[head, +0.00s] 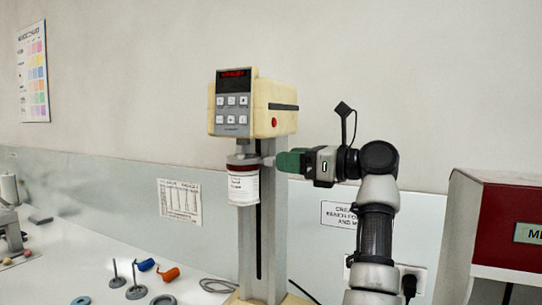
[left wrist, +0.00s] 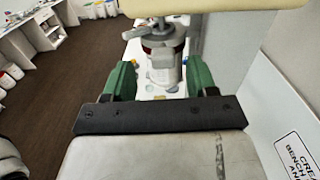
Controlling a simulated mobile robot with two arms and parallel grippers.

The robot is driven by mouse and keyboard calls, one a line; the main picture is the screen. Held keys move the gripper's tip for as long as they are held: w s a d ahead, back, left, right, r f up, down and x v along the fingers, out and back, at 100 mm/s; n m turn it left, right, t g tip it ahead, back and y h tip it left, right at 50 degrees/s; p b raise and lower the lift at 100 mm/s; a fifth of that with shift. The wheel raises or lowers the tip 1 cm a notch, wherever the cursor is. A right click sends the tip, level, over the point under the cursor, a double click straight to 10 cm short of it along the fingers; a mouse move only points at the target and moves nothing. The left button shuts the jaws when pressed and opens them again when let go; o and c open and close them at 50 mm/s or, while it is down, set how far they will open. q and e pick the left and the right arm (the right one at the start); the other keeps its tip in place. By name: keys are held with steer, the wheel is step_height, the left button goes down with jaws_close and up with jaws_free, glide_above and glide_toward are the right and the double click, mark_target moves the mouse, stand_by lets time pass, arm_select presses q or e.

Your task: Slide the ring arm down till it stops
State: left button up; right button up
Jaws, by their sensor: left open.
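A cream instrument head (head: 262,105) with a keypad and red display sits on a grey column (head: 274,235) with a dark vertical slot. Below it, a pale grey ring-like part (head: 243,159), apparently the ring arm, sits high by the column, at the top of a white-labelled cylinder (head: 243,187) with a dark red band. My left gripper (head: 284,162) is right of the column at the ring's height. In the left wrist view its green fingers (left wrist: 160,82) are apart, with the grey ring part (left wrist: 162,40) ahead between them. Contact cannot be told. My right gripper is not in view.
Grey discs and a spindle (head: 136,283), a blue roll (head: 146,265) and an orange roll (head: 168,274) lie on the white bench at left. A red-fronted machine (head: 508,225) stands at right.

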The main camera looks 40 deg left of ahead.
mark_target(271, 157)
arm_select(q)
steer(key=x, duration=0.2)
steer(key=p+x, duration=0.1)
steer(key=x, duration=0.1)
steer(key=shift+w+a, duration=0.15)
steer(key=shift+w, duration=0.05)
steer(key=shift+s+a, duration=0.3)
steer(key=shift+a, duration=0.15)
steer(key=shift+f, duration=0.1)
